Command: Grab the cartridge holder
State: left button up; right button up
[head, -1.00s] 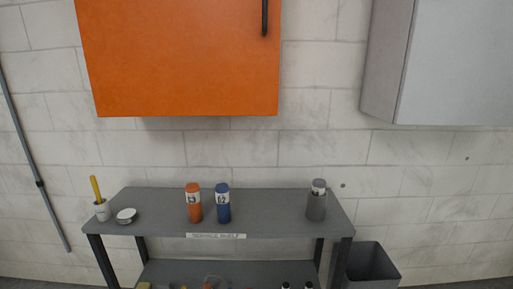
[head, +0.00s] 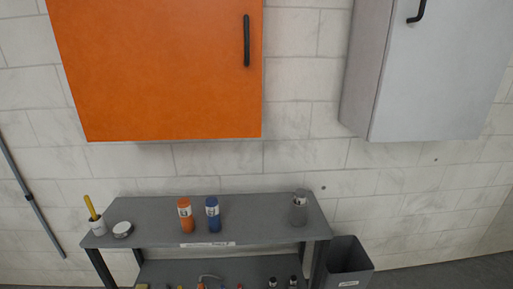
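No object in the head view can be told for certain as the cartridge holder. A grey cylinder (head: 298,212) with a lighter top stands upright at the right end of the grey service shelf (head: 260,214). An orange cartridge-like bottle (head: 186,219) and a blue one (head: 213,218), each with a white label band, stand side by side near the middle of the shelf top. Neither of my grippers shows in the head view.
A yellow-handled tool in a white cup (head: 97,226) and a round white-topped tin (head: 123,230) sit at the shelf's left end. Small items lie on the lower shelf (head: 235,269). An orange cabinet (head: 155,70) and a grey cabinet (head: 440,85) hang above. A grey bin (head: 348,262) stands right.

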aim_at(298, 214)
jog(key=i+z, duration=0.25)
jog(key=z, duration=0.2)
jog(key=i+z, duration=0.25)
jog(key=z, duration=0.25)
